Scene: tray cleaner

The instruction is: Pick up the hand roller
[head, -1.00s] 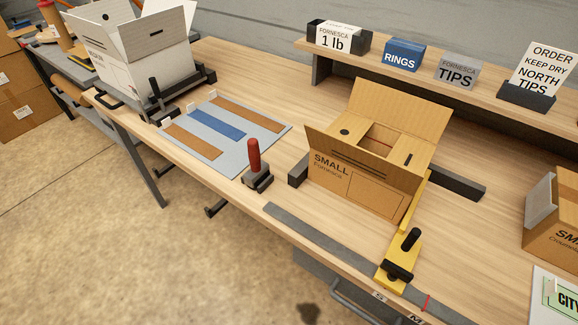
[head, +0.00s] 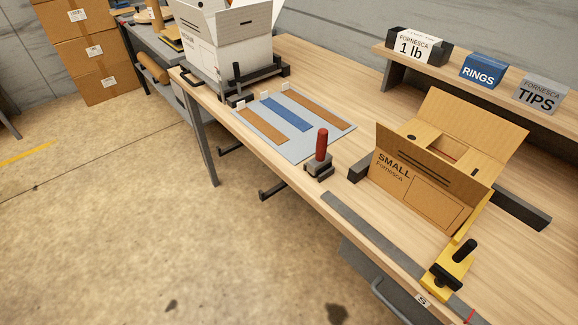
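The hand roller, as far as I can tell, is the tool with an upright red handle (head: 321,144) and a dark grey base (head: 319,168). It stands on the wooden workbench near its front edge, between the grey-blue mat and the small cardboard box. Its underside is hidden. My gripper is not in view.
The grey-blue mat (head: 299,149) holds brown and blue strips. An open cardboard box (head: 415,190) stands to the right, with a yellow tool (head: 440,281) in front. A white box (head: 215,55) stands at the back left. The floor (head: 130,220) before the bench is clear.

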